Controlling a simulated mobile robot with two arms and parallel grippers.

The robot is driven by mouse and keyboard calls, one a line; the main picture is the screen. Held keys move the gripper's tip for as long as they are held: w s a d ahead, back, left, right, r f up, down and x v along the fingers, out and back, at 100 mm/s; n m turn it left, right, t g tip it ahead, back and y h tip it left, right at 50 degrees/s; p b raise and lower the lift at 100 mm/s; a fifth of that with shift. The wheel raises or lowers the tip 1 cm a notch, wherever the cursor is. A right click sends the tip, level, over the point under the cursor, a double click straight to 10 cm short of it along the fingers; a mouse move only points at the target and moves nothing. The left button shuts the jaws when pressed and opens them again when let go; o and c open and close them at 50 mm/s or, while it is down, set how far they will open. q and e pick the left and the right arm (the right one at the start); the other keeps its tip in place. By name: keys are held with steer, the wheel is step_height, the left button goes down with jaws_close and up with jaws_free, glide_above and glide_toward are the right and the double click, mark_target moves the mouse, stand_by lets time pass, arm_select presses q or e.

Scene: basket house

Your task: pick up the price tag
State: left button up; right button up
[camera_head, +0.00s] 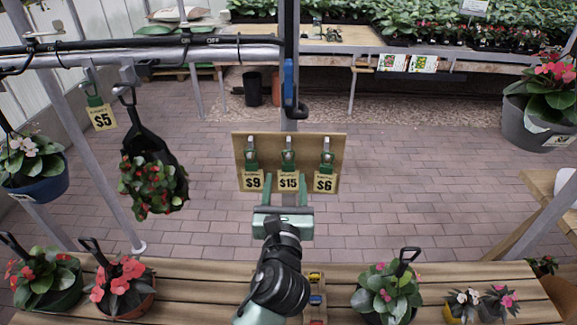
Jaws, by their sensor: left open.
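A wooden board (290,145) hangs on the post in the middle of the view. Three price tags hang on it from silver and green clips: a $9 tag (252,181), a $15 tag (288,181) and a $6 tag (325,183). A $5 tag (103,117) hangs on the rail at the left. My left gripper (284,190) is open and points at the lower part of the board, its fingers on either side of the $15 tag in the picture. I cannot tell whether it touches the tag. My right gripper is not in view.
A slatted wooden bench (205,290) runs along the front with potted flowers at both ends. A hanging plant (152,180) and a blue pot (40,183) hang at the left. A grey pot (535,125) hangs at the right. Brick floor lies behind.

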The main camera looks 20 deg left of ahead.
mark_target(288, 166)
arm_select(q)
steer(key=shift+w+a+r+p, duration=0.1)
steer(key=shift+w+r+p, duration=0.25)
steer(key=shift+w, duration=0.3)
steer(key=shift+x, duration=0.85)
steer(key=w, duration=0.1)
steer(key=w+p, duration=0.1)
steer(key=shift+w+a+f, duration=0.15)
steer(key=shift+w+f, duration=0.1)
steer(key=shift+w, duration=0.1)
steer(key=shift+w+a, duration=0.1)
steer(key=shift+w, duration=0.15)
steer(key=shift+s, duration=0.1)
steer(key=shift+c, duration=0.6)
steer(key=c, duration=0.9)
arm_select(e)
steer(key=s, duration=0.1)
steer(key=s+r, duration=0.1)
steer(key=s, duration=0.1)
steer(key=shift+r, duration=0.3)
